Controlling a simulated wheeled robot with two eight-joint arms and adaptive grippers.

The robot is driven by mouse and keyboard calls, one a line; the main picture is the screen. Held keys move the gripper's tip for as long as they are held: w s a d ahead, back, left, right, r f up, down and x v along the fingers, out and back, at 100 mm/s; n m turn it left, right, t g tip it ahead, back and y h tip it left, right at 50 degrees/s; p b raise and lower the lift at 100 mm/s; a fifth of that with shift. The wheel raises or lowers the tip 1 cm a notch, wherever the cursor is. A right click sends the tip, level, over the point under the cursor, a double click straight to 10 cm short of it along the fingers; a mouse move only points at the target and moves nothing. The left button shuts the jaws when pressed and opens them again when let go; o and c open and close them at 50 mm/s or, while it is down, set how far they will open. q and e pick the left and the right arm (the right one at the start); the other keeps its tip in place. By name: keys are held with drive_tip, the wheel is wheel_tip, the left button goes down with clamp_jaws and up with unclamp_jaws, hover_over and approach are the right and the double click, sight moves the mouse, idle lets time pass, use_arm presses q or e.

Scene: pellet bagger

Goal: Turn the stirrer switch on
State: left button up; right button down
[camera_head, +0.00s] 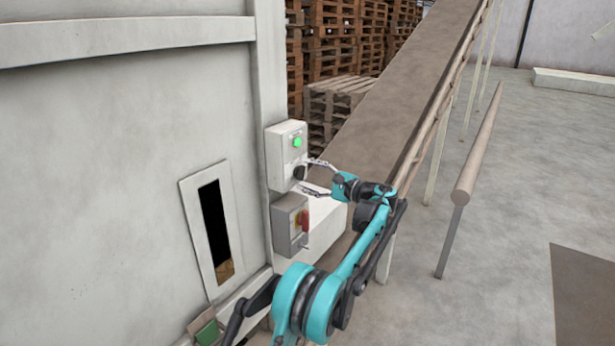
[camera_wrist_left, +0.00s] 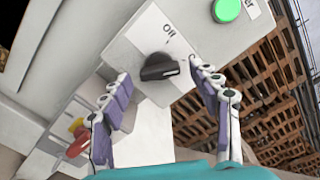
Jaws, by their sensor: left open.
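A black rotary switch (camera_wrist_left: 160,67) sits on the face of a pale control box (camera_head: 280,153), below a lit green button (camera_head: 297,141). In the left wrist view a label reading "Off" is beside the switch, whose handle lies nearly level across the picture. No stirrer name is readable. The switch also shows small in the head view (camera_head: 300,172). My left gripper (camera_head: 309,177) is open in front of the switch. Its two fingers stand on either side of the handle in the wrist view; whether they touch it, I cannot tell. My right gripper is out of view.
A grey box with a red and yellow switch (camera_head: 302,222) is just below the control box. A machine wall with a dark slot (camera_head: 209,225) is at left. A sloping conveyor (camera_head: 400,90) rises behind my arm, and pallets (camera_head: 330,45) are stacked behind.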

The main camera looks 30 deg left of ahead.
use_arm(q)
drive_tip(key=d, duration=1.1)
drive_tip(key=shift+s+d, duration=0.25)
drive_tip(key=shift+s, duration=0.2)
drive_tip(key=s+f+n+t+h+b, duration=0.1)
drive_tip(key=s+f+t+h+b, duration=0.2)
drive_tip(key=s+f+h+b, duration=0.75)
drive_tip(key=s+d+f+n+t+h+b, duration=0.1)
drive_tip(key=s+d+f+b, duration=0.3)
drive_tip(key=s+f, duration=0.5)
drive_tip(key=s+d+f+n+t+h+b, duration=0.1)
drive_tip(key=s+d+f+n+h+b, duration=0.2)
drive_tip(key=s+f, duration=0.6)
drive_tip(key=s+d+f+n+t+h+b, duration=0.1)
drive_tip(key=s+d+f+b, duration=0.5)
drive_tip(key=f, duration=0.8)
drive_tip(key=s+d+n+h, duration=0.1)
drive_tip(key=s+d+h, duration=0.1)
drive_tip(key=s, duration=0.1)
drive_tip(key=shift+s+d+f, duration=0.15)
drive_tip(key=shift+s+d, duration=0.1)
